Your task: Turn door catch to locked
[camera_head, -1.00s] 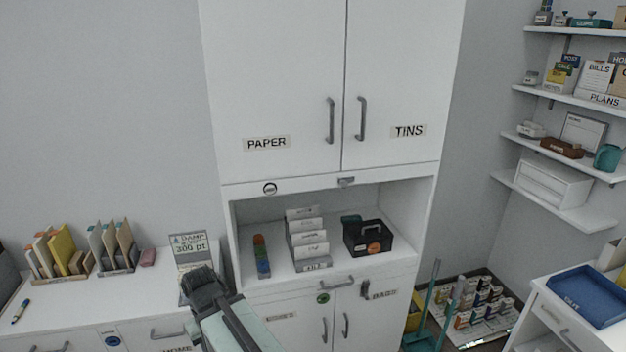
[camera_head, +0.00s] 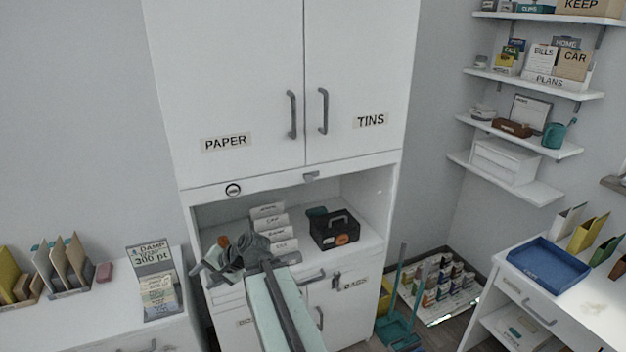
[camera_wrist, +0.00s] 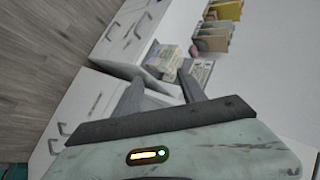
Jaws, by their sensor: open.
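A small grey catch (camera_head: 311,176) sits on the white rail under the upper cupboard doors, near their meeting line. A second dark, upright catch-like piece (camera_head: 336,279) is on the lower doors beside the BAGS label. I cannot tell from the picture which is set to locked. My gripper (camera_head: 214,258) is open and empty, in front of the cupboard niche's lower left part, left of and below the rail catch and left of the lower piece. In the wrist view my two fingers (camera_wrist: 160,88) are apart; no catch shows there.
The niche holds card files (camera_head: 270,222) and a black box (camera_head: 334,230). A desk with file holders (camera_head: 66,265) is at left, a blue tray (camera_head: 548,262) at right. A broom and dustpan (camera_head: 396,322) stand right of the cupboard.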

